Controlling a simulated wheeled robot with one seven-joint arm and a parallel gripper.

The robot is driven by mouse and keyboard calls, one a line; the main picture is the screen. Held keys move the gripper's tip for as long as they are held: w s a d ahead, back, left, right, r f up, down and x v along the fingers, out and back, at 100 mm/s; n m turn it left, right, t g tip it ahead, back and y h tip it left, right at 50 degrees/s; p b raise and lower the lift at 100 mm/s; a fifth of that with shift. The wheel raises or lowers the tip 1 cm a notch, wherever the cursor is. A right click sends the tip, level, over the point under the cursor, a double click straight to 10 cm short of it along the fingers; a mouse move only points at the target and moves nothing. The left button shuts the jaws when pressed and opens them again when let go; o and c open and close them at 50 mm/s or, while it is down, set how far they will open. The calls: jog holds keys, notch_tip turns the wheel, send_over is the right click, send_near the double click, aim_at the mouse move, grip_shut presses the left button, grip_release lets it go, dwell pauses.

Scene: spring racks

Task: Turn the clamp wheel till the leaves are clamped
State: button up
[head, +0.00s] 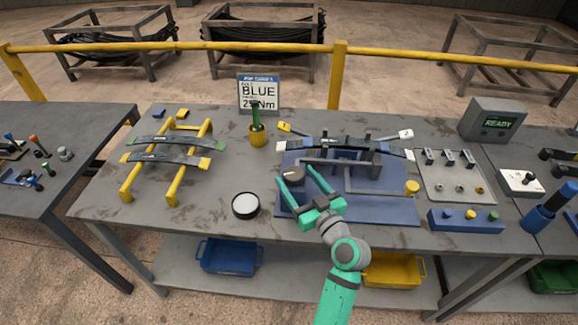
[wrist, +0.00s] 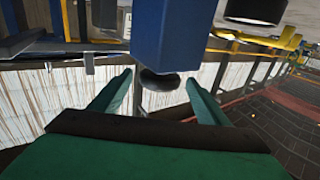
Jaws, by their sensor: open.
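The leaves (head: 345,145) lie as a curved dark stack across a blue fixture (head: 400,208) on the table, with a yellow tag and a white tag near their ends. A dark round knob, which looks like the clamp wheel (head: 293,173), stands at the fixture's left front. My gripper (head: 295,178) is open, with its green fingers reaching to either side of the wheel. In the wrist view a dark round piece, apparently the wheel (wrist: 158,81), shows between and beyond the open fingertips (wrist: 158,84), under a blue block. I cannot tell whether the fingers touch it.
A round black tin with a white top (head: 245,206) stands left of my gripper. A yellow rack (head: 127,190) holds other leaves at the left. A tool tray (head: 455,195) and a blue button box (head: 465,221) lie at the right. The table's left front is clear.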

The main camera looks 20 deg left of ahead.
aim_at(289, 167)
jog(key=x, duration=0.6)
jog(key=shift+w, duration=0.2)
jog(key=shift+s+a, duration=0.15)
jog(key=shift+a, duration=0.05)
jog(key=shift+d, duration=0.15)
jog(key=c, duration=1)
jog(key=shift+d, duration=0.1)
jog(key=shift+c, duration=0.2)
